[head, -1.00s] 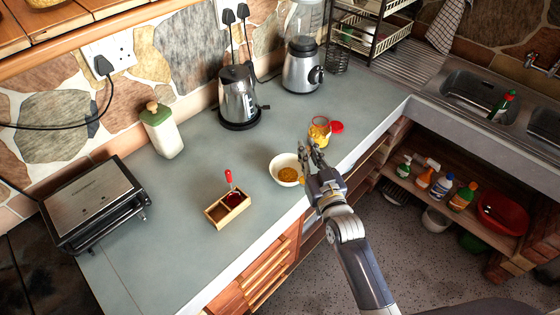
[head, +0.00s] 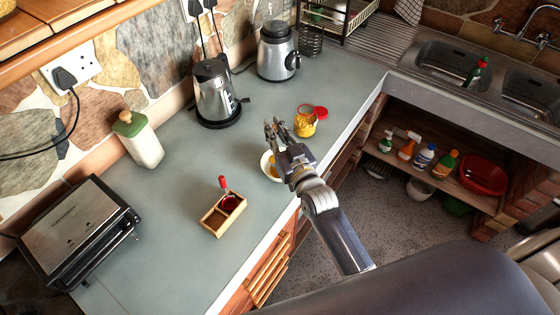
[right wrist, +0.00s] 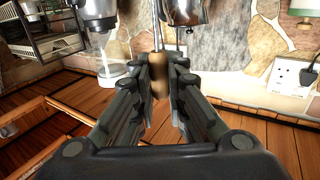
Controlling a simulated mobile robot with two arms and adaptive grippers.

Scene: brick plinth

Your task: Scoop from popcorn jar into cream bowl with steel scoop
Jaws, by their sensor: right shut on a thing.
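The popcorn jar (head: 305,122) is a small open glass jar with yellow contents, near the counter's front edge in the head view. The cream bowl (head: 265,166) stands to its left, partly hidden behind my right gripper; some yellow-brown contents show in it. My right gripper (head: 280,130) is over the bowl's far side in the head view. In the right wrist view it is shut on the wooden handle (right wrist: 160,84) of the steel scoop, whose thin metal shaft (right wrist: 157,32) runs away from the fingers. The scoop's head is not clearly visible. My left gripper is out of view.
A red lid (head: 320,113) lies beside the jar. A divided wooden box (head: 211,221) with a red-handled tool (head: 222,182) stands left of the bowl.

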